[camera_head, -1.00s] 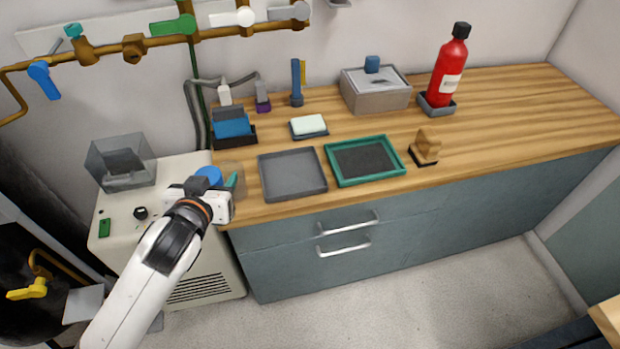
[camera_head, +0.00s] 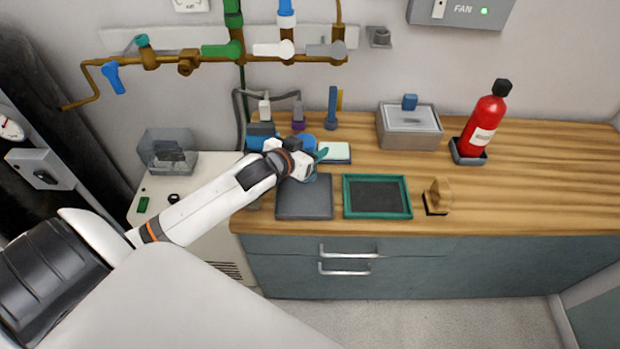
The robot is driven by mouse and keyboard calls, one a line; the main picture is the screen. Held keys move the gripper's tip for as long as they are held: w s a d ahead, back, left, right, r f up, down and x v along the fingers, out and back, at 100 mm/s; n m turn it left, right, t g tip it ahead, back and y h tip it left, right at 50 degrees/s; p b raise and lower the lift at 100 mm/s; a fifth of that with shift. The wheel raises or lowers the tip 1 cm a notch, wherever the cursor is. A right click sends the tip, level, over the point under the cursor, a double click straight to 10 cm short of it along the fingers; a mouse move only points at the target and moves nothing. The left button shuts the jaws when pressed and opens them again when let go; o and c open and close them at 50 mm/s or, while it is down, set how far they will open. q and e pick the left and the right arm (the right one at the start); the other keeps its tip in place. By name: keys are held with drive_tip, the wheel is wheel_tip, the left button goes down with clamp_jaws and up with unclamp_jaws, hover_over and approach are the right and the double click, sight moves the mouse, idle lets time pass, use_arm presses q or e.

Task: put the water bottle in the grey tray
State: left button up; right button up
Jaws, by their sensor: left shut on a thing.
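The grey tray (camera_head: 304,203) lies on the wooden counter, left of the green-rimmed tray. My left gripper (camera_head: 314,160) is over the back part of the grey tray. It is shut on the water bottle (camera_head: 306,139), whose blue top shows just behind and above the gripper. Most of the bottle's body is hidden by my gripper and wrist, and I cannot tell whether its base touches the tray. My right gripper is not in view.
A green-rimmed tray (camera_head: 377,214) stands right of the grey tray, with a wooden block-like thing (camera_head: 438,195) beyond it. A white block (camera_head: 335,152) lies behind. A grey box (camera_head: 409,128) and red bottle (camera_head: 485,126) stand at the back. The counter's right side is clear.

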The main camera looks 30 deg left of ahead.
use_arm(q)
drive_tip(key=f, duration=1)
drive_tip(key=shift+w+a, duration=0.2)
drive_tip(key=o, duration=1.1)
drive_tip(key=shift+o, duration=0.2)
drive_tip(key=shift+r, duration=0.1)
drive_tip(key=v, duration=1.2)
drive_tip(key=shift+s, duration=0.15)
